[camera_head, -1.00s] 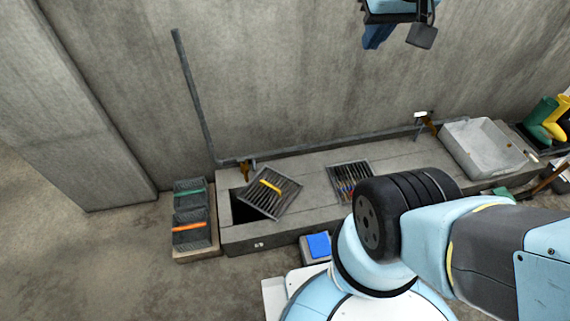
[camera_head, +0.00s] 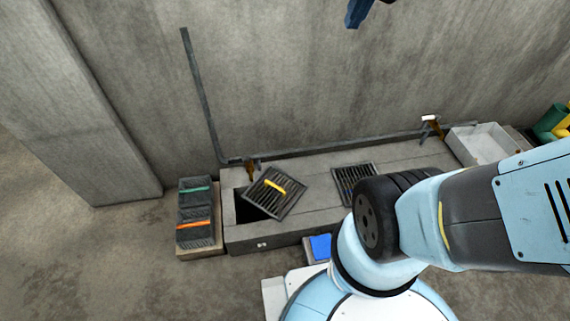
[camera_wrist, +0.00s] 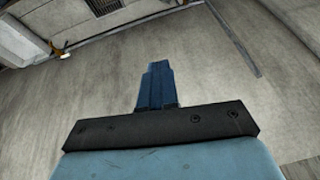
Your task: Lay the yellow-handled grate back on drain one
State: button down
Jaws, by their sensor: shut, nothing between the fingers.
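The grate with the yellow handle (camera_head: 276,187) lies askew on the concrete bench in the head view. It covers part of a dark square drain opening (camera_head: 243,204), which shows at its left. The bench front below the opening carries a small white mark (camera_head: 262,245), too small to read. My gripper (camera_wrist: 155,68) is shut and empty in the wrist view, its blue fingers together against bare wall. In the head view only a blue piece of the gripper (camera_head: 357,14) shows at the top edge, high above and right of the grate.
Two grates with green (camera_head: 195,189) and orange (camera_head: 193,225) handles rest on a low block left of the bench. Another grate (camera_head: 352,180) sits farther right in the bench. A pale basin (camera_head: 480,143), wall pipe (camera_head: 200,95) and blue-topped box (camera_head: 320,247) are nearby.

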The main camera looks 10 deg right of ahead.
jog(key=w+f+m+g+y, duration=0.15)
jog(key=w+f, duration=0.35)
jog(key=w, duration=0.5)
jog(key=w+f+m+g+y, duration=0.15)
jog(key=w+f, duration=0.25)
jog(key=w, duration=0.7)
jog(key=w+d+f+m+g+y, duration=0.1)
jog(key=w+d+f+m, duration=0.1)
jog(key=w+f, duration=0.65)
jog(key=w+d+f+m+g, duration=0.1)
jog(key=w+f, duration=0.4)
jog(key=f, duration=0.7)
jog(key=m+g+y, duration=0.2)
jog(key=m+y, duration=0.2)
jog(key=m, duration=0.3)
send_near(290, 192)
jog(key=a, duration=0.2)
jog(key=s+a, duration=0.1)
jog(key=shift+a+f, duration=0.15)
jog(key=shift+f, duration=0.2)
jog(key=shift+s+a, duration=0.15)
jog(key=shift+a, duration=0.4)
jog(key=shift+s+a, duration=0.15)
jog(key=shift+a, duration=0.4)
jog(key=shift+s+a, duration=0.3)
jog(key=shift+a, duration=0.5)
